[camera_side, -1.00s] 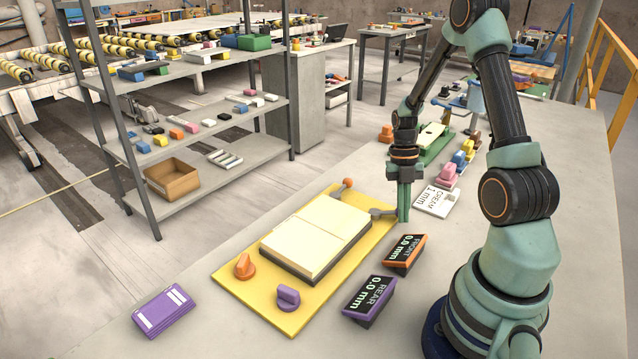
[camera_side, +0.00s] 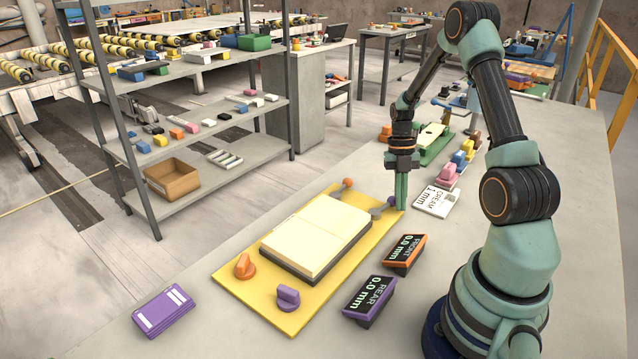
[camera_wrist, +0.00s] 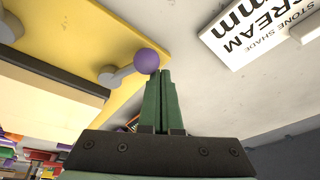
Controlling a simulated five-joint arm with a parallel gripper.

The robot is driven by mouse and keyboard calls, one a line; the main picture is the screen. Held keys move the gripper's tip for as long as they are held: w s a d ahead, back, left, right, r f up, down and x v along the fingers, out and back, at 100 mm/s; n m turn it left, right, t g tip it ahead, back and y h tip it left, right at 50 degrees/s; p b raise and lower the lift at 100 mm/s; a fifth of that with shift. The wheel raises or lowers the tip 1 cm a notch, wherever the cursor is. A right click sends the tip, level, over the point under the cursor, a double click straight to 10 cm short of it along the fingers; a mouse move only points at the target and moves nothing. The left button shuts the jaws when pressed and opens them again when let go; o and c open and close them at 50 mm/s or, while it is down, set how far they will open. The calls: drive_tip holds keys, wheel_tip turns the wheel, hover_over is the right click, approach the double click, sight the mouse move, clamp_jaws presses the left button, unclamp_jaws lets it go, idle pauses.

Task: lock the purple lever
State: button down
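The purple lever has a grey arm on the far right corner of the yellow board (camera_side: 232,277), with a purple ball (camera_side: 391,201) at its end. The ball also shows in the wrist view (camera_wrist: 146,61), its arm running left to a round grey pivot. My gripper (camera_side: 401,206) points down just right of the ball. In the wrist view its green fingers (camera_wrist: 160,76) are together with nothing between them, and their tips appear against the ball's right side. An orange-balled lever (camera_side: 347,183) is at the board's far left corner. Cream slabs (camera_side: 316,231) lie on a dark base on the board.
An orange knob (camera_side: 244,266) and a purple knob (camera_side: 288,297) are at the board's near end. The FRONT display (camera_side: 405,253) and REAR display (camera_side: 369,300) read 0.0 mm. A cream label plate (camera_side: 436,201) lies right of my gripper.

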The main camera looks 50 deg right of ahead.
drive_tip(key=shift+w+d, duration=0.25)
drive_tip(key=shift+w, duration=0.25)
drive_tip(key=shift+w+d, duration=0.2)
drive_tip(key=shift+w, duration=0.25)
drive_tip(key=shift+w+d+r, duration=0.1)
drive_tip(key=shift+w+d, duration=0.05)
drive_tip(key=shift+w, duration=0.15)
drive_tip(key=shift+r, duration=0.1)
drive_tip(key=a+v, duration=0.2)
drive_tip(key=v, duration=0.7)
drive_tip(key=shift+w+a+r, duration=0.25)
drive_tip(key=shift+a+r, duration=0.05)
